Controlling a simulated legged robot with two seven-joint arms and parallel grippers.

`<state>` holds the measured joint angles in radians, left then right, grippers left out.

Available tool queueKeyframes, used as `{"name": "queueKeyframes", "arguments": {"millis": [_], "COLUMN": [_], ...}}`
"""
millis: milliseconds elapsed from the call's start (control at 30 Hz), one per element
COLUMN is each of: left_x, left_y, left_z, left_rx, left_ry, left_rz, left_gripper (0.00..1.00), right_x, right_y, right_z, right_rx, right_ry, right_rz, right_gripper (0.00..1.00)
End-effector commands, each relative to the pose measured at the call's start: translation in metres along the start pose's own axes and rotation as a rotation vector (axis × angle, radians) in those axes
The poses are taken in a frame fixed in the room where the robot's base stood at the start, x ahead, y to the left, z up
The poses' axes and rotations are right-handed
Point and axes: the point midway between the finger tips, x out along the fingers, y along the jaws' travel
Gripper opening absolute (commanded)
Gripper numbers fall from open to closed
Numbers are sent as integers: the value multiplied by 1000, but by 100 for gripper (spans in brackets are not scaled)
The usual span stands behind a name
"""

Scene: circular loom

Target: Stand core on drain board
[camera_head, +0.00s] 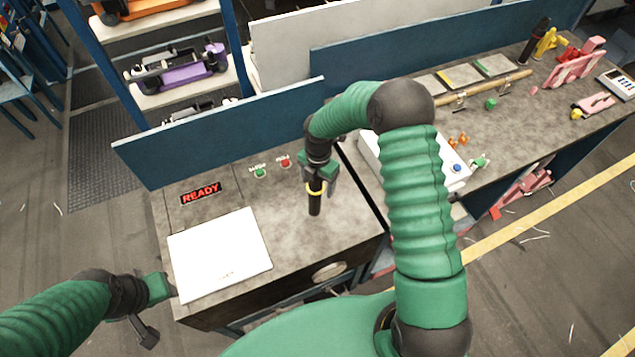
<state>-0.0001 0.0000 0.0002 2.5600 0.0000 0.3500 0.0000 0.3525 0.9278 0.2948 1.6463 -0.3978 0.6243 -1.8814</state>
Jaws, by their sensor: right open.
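A dark upright cylinder with a yellow band (315,203), seemingly the core, is on or just above the grey worktop, right of the middle of the near bench. My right gripper (318,178) is open at its upper part; the gripper and arm hide the top, and I cannot tell whether they touch. A flat white board (222,256), which may be the drain board, lies on the left of the same bench with nothing on it. My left gripper (155,308) is beside the board's lower left edge; its jaws are not clear.
A READY sign (201,193), a green button (260,172) and a red button (285,162) are on the bench behind the board. A blue panel (225,130) closes the back. A white tray (372,160) stands right, partly hidden by my arm. Worktop between board and cylinder is clear.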

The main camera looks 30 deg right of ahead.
Motion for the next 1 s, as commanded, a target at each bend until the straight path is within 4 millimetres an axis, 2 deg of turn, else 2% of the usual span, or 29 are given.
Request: {"name": "queueKeyframes", "arguments": {"millis": [133,233,600,700,833,1000], "left_x": [3,9,35,38,40,40], "left_y": [0,0,0,0,0,0], "left_z": [1,2,8,9,10,9], "left_rx": [0,0,0,0,0,0], "left_ry": [0,0,0,0,0,0], "left_rz": [0,0,0,0,0,0], "left_gripper": [36,36,36,36,36,36], "right_x": [-3,-19,-125,-146,-163,-168], "right_y": [-1,0,-2,-2,-2,-2], "right_z": [0,1,3,3,3,3], "right_rx": [0,0,1,2,0,0], "right_ry": [1,-1,-3,-1,0,2], "right_rz": [-3,0,6,4,3,1], "right_gripper": [71,71,71,71,71,71]}}
